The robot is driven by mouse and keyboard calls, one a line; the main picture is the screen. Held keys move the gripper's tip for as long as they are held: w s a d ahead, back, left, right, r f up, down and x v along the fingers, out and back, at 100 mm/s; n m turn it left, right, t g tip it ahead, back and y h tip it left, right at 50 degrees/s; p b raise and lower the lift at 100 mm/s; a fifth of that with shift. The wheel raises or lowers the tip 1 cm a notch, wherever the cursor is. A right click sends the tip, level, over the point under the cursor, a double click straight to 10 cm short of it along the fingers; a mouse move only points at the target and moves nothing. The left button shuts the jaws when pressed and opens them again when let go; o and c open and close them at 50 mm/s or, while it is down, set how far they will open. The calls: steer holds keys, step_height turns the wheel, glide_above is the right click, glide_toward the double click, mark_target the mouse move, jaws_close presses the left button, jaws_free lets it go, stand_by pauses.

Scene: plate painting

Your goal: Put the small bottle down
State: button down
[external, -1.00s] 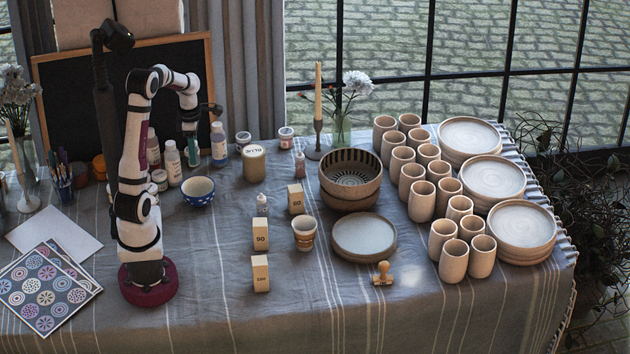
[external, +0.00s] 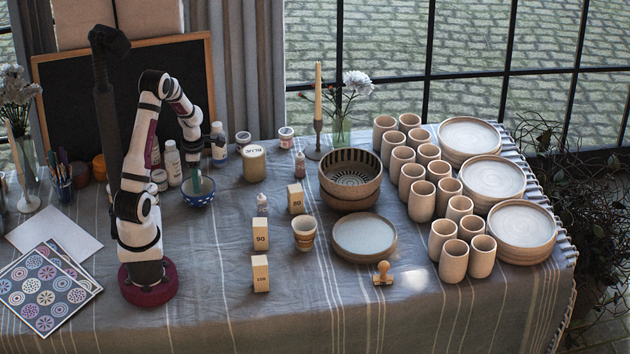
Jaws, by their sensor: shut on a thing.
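My gripper (external: 197,165) is at the back left, above the patterned blue bowl (external: 199,201). It is shut on a slim green thing, which I take to be the small bottle (external: 196,184). The green thing points downward, its lower end over or inside the bowl. The bowl's rim and the small size hide whether it touches the bowl. The bowl stands upright on the cloth.
White bottles (external: 173,163) stand left of the bowl, and a beige jar (external: 253,162) stands to its right. A small dropper bottle (external: 262,205) stands near wooden blocks (external: 260,234). The cloth (external: 210,265) in front of the bowl is clear.

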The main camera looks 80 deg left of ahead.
steer(key=shift+c, duration=2)
jaws_free()
step_height(320, 180, up, 7)
steer(key=shift+r, duration=0.1)
